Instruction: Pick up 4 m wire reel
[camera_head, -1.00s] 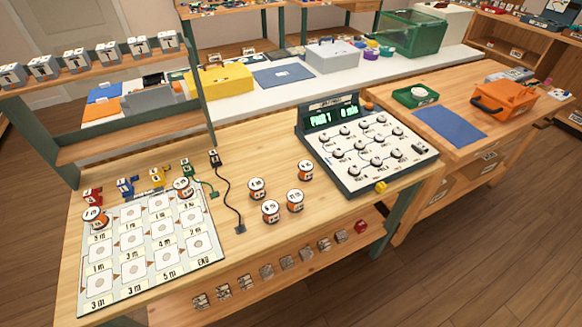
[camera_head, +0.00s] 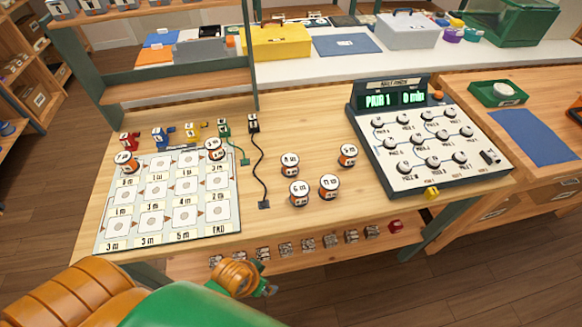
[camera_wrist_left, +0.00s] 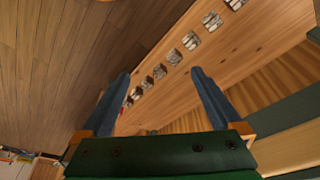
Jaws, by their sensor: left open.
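Several white-and-orange wire reels stand on the wooden table in the head view. Four-reel cluster right of the board: a back-left reel (camera_head: 290,165), a back-right reel (camera_head: 348,155), a front-left reel (camera_head: 299,193) and a front-right reel (camera_head: 329,187). Two more reels, one left (camera_head: 126,162) and one right (camera_head: 215,149), are at the board's back corners. The labels are too small for me to tell surely which is 4 m. My left gripper (camera_head: 268,290) is low, in front of the table edge; in the left wrist view (camera_wrist_left: 161,78) its fingers are apart and empty. My right gripper is not in view.
The printed board (camera_head: 170,205) covers the table's left part. A black cable (camera_head: 259,170) lies between board and cluster. The dial console (camera_head: 425,140) stands at the right. The table's front edge and a lower shelf with small parts (camera_head: 308,244) are near my gripper.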

